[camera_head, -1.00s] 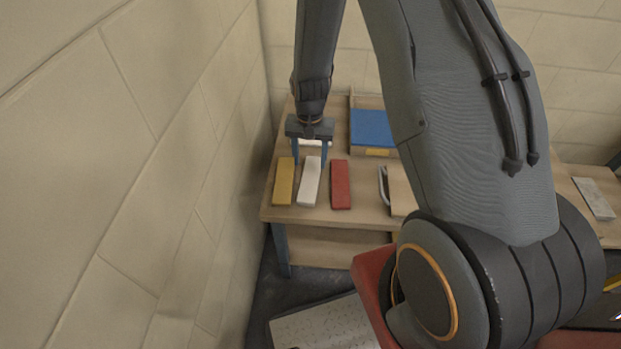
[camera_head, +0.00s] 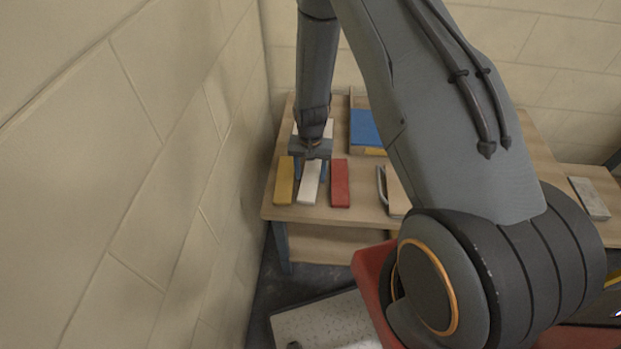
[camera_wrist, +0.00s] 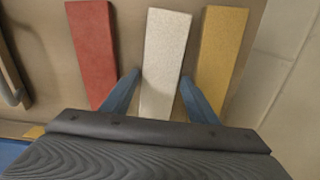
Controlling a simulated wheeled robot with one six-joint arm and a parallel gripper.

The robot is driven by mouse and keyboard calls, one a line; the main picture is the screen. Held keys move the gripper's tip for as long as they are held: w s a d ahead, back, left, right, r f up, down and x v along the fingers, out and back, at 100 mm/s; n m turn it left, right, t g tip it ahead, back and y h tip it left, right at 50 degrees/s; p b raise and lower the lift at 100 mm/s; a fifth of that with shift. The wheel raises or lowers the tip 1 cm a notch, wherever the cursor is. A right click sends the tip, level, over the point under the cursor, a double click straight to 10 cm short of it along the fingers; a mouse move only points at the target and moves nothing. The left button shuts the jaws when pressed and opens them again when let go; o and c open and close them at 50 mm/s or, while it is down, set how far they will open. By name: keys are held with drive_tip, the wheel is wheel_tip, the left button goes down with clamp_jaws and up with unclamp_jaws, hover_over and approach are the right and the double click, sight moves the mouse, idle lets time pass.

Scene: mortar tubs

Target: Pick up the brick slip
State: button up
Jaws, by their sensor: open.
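Three flat bars lie side by side on the wooden table (camera_head: 355,216): yellow (camera_head: 284,181), white (camera_head: 310,184) and red (camera_head: 340,184). Which of them is called the brick slip the pictures do not say. My gripper (camera_head: 311,176) is open and low over the far end of the white bar. In the wrist view, the fingers of my gripper (camera_wrist: 160,77) stand on either side of the white bar (camera_wrist: 164,55), apart from each other. The red bar (camera_wrist: 92,50) is left and the yellow bar (camera_wrist: 219,52) right, each close to a finger. Contact cannot be told.
A blue item (camera_head: 367,129) lies in a tray behind. Another pale piece (camera_head: 328,127) shows partly behind my gripper. A handled tool (camera_head: 396,190) lies right of the red bar. The block wall (camera_head: 170,180) stands close on the left.

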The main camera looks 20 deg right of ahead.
drive_tip(key=c, duration=1.1)
drive_tip(key=shift+c, duration=0.2)
drive_tip(key=shift+r, duration=0.2)
